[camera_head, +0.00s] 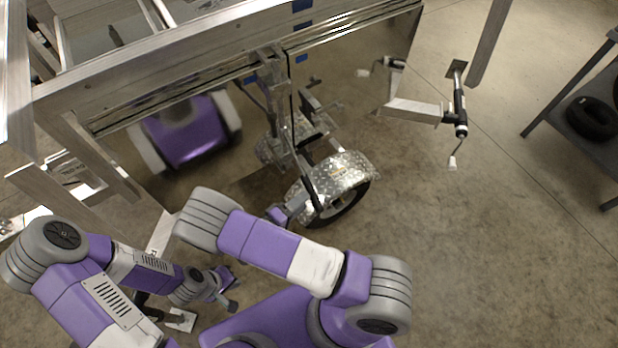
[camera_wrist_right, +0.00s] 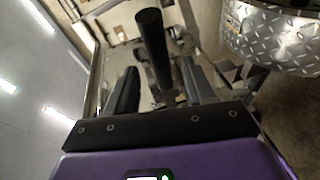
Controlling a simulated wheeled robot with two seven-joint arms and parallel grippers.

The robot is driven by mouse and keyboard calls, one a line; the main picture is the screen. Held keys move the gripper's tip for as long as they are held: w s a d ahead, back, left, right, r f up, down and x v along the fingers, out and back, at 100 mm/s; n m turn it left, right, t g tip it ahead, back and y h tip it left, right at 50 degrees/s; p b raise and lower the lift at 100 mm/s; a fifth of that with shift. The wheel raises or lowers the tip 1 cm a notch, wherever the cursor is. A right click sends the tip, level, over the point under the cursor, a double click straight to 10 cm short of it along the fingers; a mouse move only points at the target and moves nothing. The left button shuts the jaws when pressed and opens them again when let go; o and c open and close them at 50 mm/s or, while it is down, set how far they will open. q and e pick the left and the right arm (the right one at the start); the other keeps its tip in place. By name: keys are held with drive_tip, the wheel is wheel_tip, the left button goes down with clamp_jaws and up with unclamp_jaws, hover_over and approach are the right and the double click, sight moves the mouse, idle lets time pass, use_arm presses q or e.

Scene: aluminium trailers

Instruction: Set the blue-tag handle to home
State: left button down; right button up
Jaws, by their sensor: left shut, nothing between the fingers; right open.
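A dark handle bar (camera_head: 311,188) hangs below that edge, beside the trailer wheel. Its thick black grip (camera_wrist_right: 154,45) stands up in the right wrist view. My right gripper (camera_wrist_right: 160,88) is open there, with one dark finger on each side of the grip and visible gaps. I cannot tell how deep the grip lies between them. In the head view my right gripper (camera_head: 283,213) is partly hidden by my arm. My left gripper (camera_head: 230,303) is shut and empty, low at left.
A diamond-plate fender (camera_head: 345,172) over a tyre (camera_head: 345,208) stands close right of my right gripper. A crank jack (camera_head: 460,110) sticks out at the right. A shelf with a black tyre (camera_head: 592,117) is far right. The floor at lower right is clear.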

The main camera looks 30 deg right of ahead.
drive_tip(key=b+x, duration=0.1)
drive_tip(key=x, duration=0.6)
drive_tip(key=shift+s, duration=0.2)
drive_tip(key=shift+d, duration=0.15)
clamp_jaws()
